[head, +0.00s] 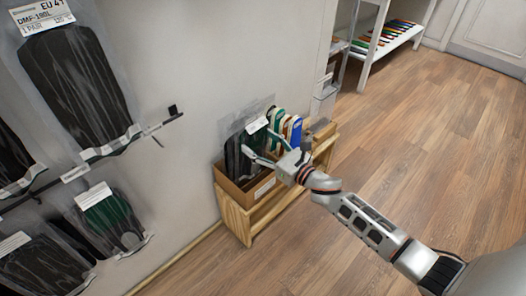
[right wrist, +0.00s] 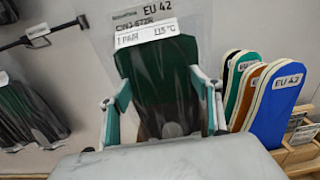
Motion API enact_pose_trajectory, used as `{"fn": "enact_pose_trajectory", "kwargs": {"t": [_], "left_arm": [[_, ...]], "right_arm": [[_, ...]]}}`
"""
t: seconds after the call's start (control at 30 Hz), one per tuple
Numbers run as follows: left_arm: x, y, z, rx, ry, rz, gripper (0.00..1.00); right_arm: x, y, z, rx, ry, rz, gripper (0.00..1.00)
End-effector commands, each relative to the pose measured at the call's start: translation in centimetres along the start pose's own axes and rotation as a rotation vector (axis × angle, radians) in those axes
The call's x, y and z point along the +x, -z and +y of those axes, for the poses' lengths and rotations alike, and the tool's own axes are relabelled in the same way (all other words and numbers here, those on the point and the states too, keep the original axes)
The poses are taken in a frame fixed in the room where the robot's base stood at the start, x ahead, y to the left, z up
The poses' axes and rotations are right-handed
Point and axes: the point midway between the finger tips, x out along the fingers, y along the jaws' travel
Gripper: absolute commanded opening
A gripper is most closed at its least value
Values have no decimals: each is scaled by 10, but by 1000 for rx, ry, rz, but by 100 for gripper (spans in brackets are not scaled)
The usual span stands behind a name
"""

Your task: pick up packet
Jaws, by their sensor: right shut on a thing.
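The packet (head: 236,152) is a clear sleeve with dark green and black insoles inside. It stands upright at the cardboard box on the low wooden rack in the head view. In the right wrist view the packet (right wrist: 165,75) carries a white label reading EU 42, 1 PAIR, 115 °C. My right gripper (head: 256,147) is shut on the packet, with a finger at each side edge of it; it also shows in the right wrist view (right wrist: 165,108). The packet's lower end is hidden behind my gripper and the box wall. My left gripper is not in view.
The cardboard box (head: 240,188) sits on the wooden rack (head: 238,222) against the wall. Blue, orange and green insoles (head: 291,130) stand just right of the packet. More packets (head: 75,80) hang on wall hooks at left. A white shelf (head: 400,38) stands behind. The wooden floor (head: 420,140) is clear.

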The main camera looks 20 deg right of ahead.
Motion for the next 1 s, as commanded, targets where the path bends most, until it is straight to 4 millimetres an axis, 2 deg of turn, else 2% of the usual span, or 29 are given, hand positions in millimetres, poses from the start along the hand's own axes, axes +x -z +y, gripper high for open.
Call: {"fn": "enact_pose_trajectory", "kwargs": {"t": [0.03, 0.17, 0.27, 0.33, 0.43, 0.8, 1.0], "left_arm": [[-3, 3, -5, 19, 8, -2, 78], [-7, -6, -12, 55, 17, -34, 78], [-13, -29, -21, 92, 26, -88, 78], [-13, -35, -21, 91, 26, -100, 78], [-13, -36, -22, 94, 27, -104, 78], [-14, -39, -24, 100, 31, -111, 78], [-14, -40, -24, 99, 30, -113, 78]], "right_arm": [[3, -27, -2, -10, 0, -18, 29], [2, -53, -2, -10, 0, -17, 29], [2, -74, -1, -9, -1, -18, 29], [-13, -62, 0, -1, 0, -4, 29], [-36, -57, 0, 0, 1, 1, 29], [-118, -55, 1, 2, 0, 2, 29], [-155, -56, 0, 2, 1, 1, 29]]}}
